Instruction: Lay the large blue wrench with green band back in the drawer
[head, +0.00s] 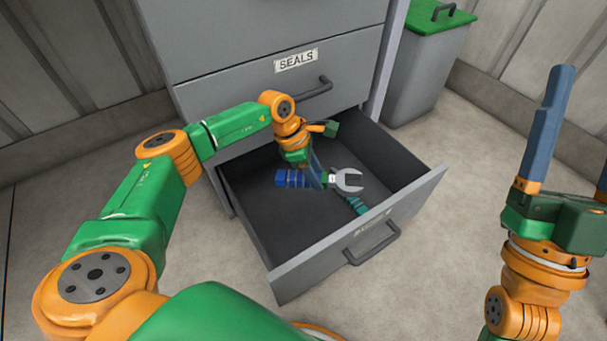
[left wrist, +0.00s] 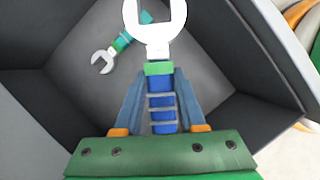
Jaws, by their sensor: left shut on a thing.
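The large blue wrench with the green band is in my left gripper (head: 316,176). Its blue handle (head: 288,178) points left and its silver open jaw (head: 348,181) points right in the head view. In the left wrist view, the two fingers (left wrist: 160,100) are shut on the ridged blue handle, with the green band (left wrist: 158,68) just beyond them. The drawer (head: 282,220) is pulled out, and the gripper holds the wrench over its inside; the exact height above the floor is hard to tell. My right gripper (head: 580,130) is open and empty at the right, partly cut off.
A smaller teal wrench (left wrist: 122,42) lies on the drawer floor, partly hidden behind the held wrench; its handle shows in the head view (head: 356,205). A drawer labelled SEALS (head: 230,75) is shut above. A grey bin with green lid (head: 430,65) stands at back right.

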